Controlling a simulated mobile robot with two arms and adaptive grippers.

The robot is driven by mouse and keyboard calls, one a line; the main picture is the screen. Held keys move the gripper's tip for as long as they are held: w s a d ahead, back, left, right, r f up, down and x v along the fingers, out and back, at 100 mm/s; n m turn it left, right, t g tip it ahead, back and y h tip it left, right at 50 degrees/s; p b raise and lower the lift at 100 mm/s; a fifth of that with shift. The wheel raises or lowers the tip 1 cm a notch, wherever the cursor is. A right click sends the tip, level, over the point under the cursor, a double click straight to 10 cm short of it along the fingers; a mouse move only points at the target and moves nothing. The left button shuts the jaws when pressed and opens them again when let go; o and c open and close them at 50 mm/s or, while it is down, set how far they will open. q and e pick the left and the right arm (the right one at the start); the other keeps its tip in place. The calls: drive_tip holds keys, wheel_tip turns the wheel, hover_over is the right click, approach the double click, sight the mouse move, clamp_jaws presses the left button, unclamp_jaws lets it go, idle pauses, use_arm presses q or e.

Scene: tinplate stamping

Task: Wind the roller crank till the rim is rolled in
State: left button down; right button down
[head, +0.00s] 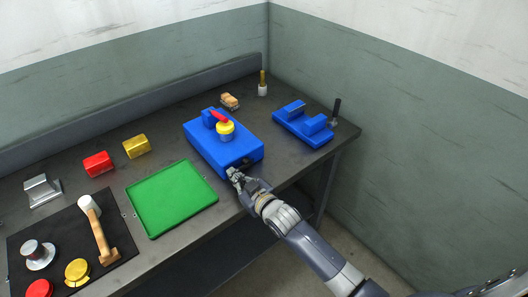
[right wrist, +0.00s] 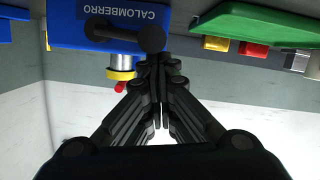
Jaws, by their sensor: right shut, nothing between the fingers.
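The blue roller machine (head: 205,147) stands on the bench with a yellow-rimmed round piece (head: 225,131) and a red part (head: 219,117) on top. In the right wrist view, the machine (right wrist: 75,12) is upside down, lettered CALOMBERRO. A dark crank (right wrist: 98,32) with a round black knob (right wrist: 152,38) sticks out from its front face. The silver can (right wrist: 122,64) with its yellow rim hangs below in that view. My right gripper (head: 234,172) is at the machine's front, shut and empty, its fingertips (right wrist: 154,62) close to the knob; contact cannot be told. My left gripper is out of view.
A green tray (head: 172,198) lies left of the machine. A second blue fixture (head: 290,124) stands to the right, near the bench edge. Red (head: 98,164) and yellow (head: 136,147) blocks are behind the tray. A mallet (head: 101,236) lies on the black mat (head: 60,215).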

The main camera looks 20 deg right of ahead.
drive_tip(key=shift+s+a+f+n, duration=0.15)
drive_tip(key=shift+f+n, duration=0.15)
drive_tip(key=shift+f, duration=0.25)
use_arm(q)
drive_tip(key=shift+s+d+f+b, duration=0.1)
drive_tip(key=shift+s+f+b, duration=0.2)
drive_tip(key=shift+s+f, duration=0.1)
use_arm(e)
drive_tip(key=shift+a+f, duration=0.1)
drive_tip(key=shift+f, duration=0.3)
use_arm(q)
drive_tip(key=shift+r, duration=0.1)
use_arm(e)
drive_tip(key=shift+r, duration=0.1)
